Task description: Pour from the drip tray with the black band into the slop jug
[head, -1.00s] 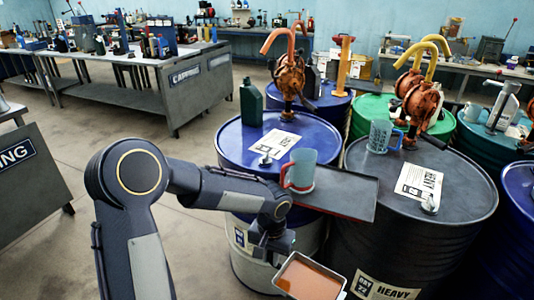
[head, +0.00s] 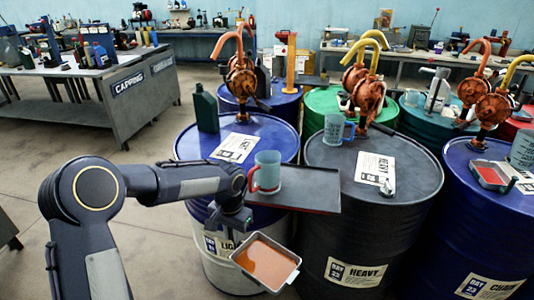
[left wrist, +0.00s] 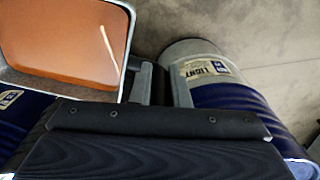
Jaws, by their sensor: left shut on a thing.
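My left gripper (head: 240,226) is shut on a shallow rectangular drip tray (head: 284,278) with a grey rim. The tray holds orange-brown liquid and hangs in front of the drums, lower than their tops. In the left wrist view, the tray (left wrist: 128,45) is at the upper left, beside the fingers (left wrist: 162,84). I cannot make out a black band on it. A translucent bluish jug with a red handle (head: 268,168) stands upright on a dark flat shelf, behind and above the tray; I cannot tell whether it is the slop jug. My right gripper is not in view.
The dark shelf (head: 318,190) spans between a blue drum (head: 190,147) and a black drum (head: 418,182). Another jug (head: 334,131) stands on the black drum. A second tray with red contents (head: 490,174) and a jug (head: 522,150) sit on the right blue drum. Rusty pumps stand behind.

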